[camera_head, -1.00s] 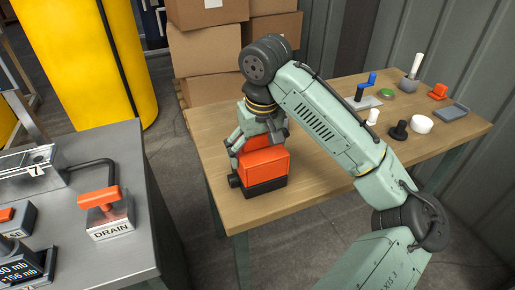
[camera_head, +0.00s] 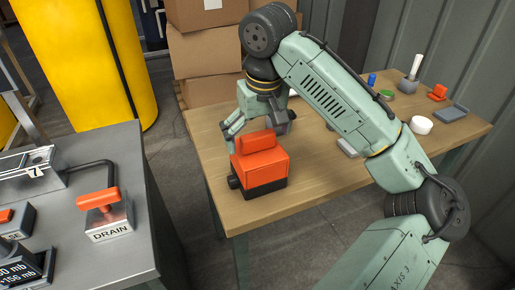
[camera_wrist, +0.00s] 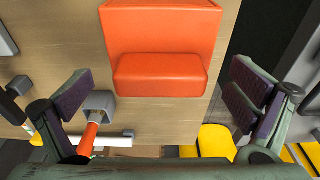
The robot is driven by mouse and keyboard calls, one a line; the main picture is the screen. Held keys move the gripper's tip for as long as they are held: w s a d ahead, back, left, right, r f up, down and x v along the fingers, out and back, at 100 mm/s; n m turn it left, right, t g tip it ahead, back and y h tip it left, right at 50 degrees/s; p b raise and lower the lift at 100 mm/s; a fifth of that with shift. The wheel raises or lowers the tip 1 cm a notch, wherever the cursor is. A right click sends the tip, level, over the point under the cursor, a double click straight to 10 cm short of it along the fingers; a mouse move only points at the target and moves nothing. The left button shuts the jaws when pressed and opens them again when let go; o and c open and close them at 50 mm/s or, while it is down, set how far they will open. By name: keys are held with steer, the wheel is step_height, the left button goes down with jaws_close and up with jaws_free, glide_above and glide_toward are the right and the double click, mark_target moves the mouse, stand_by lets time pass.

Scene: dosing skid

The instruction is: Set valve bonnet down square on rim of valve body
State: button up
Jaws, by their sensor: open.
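The orange valve bonnet (camera_head: 262,164), a block with a raised grip on top, sits on the dark valve body (camera_head: 266,190) near the front left of the wooden table. It looks level, with no clear gap at the seam; the rim itself is hidden under it. My gripper (camera_head: 259,129) is open and empty just above the bonnet, with the fingers apart from its grip. In the wrist view the bonnet (camera_wrist: 160,30) lies between and beyond my spread fingers (camera_wrist: 162,92), touching neither. The valve body is not clearly visible there.
The wooden table (camera_head: 325,180) has free room right of the valve. Several small items, including a white ring (camera_head: 421,125) and a grey tray (camera_head: 451,113), lie toward its right end. A metal bench with a DRAIN valve (camera_head: 106,213) stands at left. Cardboard boxes (camera_head: 208,55) are behind.

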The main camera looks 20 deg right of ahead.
mark_target(261, 152)
step_height(261, 152, up, 6)
steer(key=s, duration=0.1)
steer(key=shift+r, duration=0.25)
stand_by(0.4)
